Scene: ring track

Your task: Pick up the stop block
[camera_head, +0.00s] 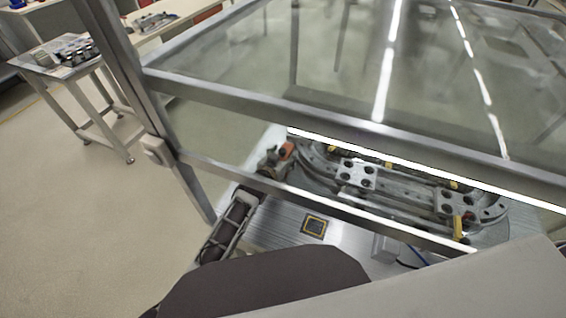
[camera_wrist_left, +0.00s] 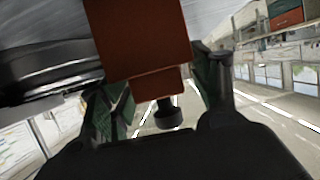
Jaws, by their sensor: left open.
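The stop block, an orange-red block (camera_head: 287,150), is at the left end of the ring track (camera_head: 400,190) in the head view. It is large in the left wrist view (camera_wrist_left: 140,35), coming down from the top. My left gripper (camera_head: 273,159) is at the block, small and partly hidden by the frame bar. In the left wrist view my left gripper (camera_wrist_left: 160,90) is open, with a green-padded finger on either side of the block's lower end. I cannot tell whether the pads touch it. My right gripper is not in view.
A metal frame (camera_head: 330,115) with a clear panel stands over the track, and its bars cross in front of it. A square dark marker plate (camera_head: 314,226) lies on the metal table (camera_head: 285,222). A side table (camera_head: 75,68) stands at the far left, with open floor before it.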

